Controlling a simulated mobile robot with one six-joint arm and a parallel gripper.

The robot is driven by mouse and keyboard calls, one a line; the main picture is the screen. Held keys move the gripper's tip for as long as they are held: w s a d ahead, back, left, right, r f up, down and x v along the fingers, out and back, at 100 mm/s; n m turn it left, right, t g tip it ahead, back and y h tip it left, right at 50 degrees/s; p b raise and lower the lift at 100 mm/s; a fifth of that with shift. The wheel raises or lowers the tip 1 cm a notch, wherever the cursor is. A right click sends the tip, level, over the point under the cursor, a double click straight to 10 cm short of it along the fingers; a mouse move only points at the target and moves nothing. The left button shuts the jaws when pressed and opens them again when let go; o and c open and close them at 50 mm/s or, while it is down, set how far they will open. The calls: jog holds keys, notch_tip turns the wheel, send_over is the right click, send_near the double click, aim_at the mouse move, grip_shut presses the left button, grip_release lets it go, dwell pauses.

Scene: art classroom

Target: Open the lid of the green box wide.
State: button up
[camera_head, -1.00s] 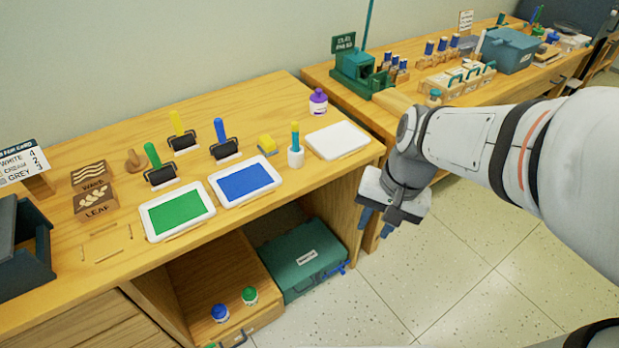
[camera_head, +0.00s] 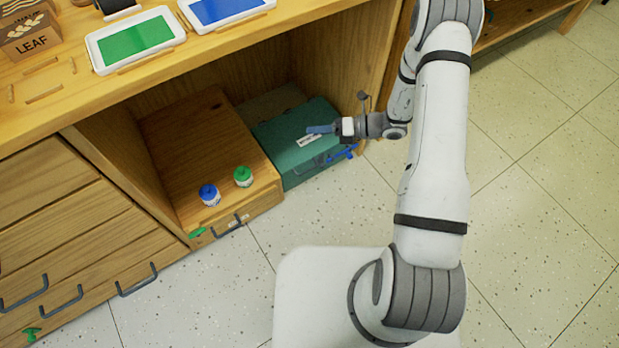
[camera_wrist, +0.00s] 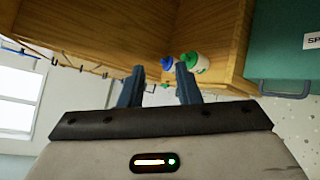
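The green box (camera_head: 285,165), dark teal with a white label, stands in the open space under the desk, and its lid is shut.
A wooden drawer unit (camera_head: 190,135) stands left of the box, with a blue-capped jar (camera_head: 209,194) and a green-capped jar (camera_head: 243,176) on it. The desk top (camera_head: 160,68) overhangs the space, and a side panel (camera_head: 375,75) bounds it on the right. Floor in front is clear.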

notch_tip(320, 180, down, 14)
jog(key=w+m+t+b, duration=0.1)
jog(key=m+t+b, duration=0.25)
jog(key=m, duration=0.25)
jog(key=m+t+h+b, duration=0.2)
jog(key=m+t+b, duration=0.2)
jog(key=m, duration=0.3)
send_near(309, 170)
jog(key=x, duration=0.2)
jog(key=shift+m, duration=0.3)
jog(key=b+x, duration=0.3)
jog(key=x, duration=0.5)
jog(key=shift+f, duration=0.2)
grip_shut()
